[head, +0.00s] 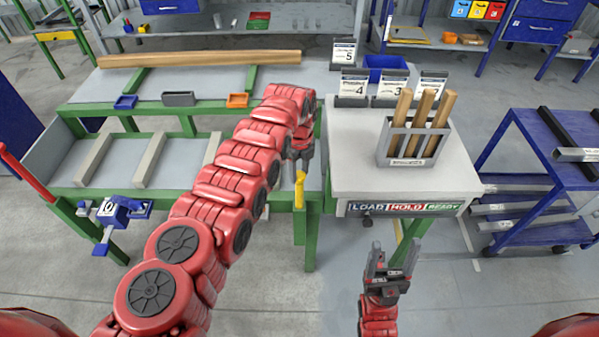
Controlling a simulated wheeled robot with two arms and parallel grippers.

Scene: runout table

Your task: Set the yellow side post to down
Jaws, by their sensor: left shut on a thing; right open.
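The yellow side post (299,192) stands roughly upright at the right front corner of the green-framed runout table (215,186). My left gripper (300,170) reaches over the table from the left and points down at the post. It is shut on the post's upper part, and its jaws partly hide the top. My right gripper (391,262) is open and empty in front of the white table, over the floor, apart from the post.
A red side post (27,173) leans outward at the left. The white table (372,178) at right carries a holder with wooden sticks (413,143) and number cards. A blue cart (555,165) stands far right.

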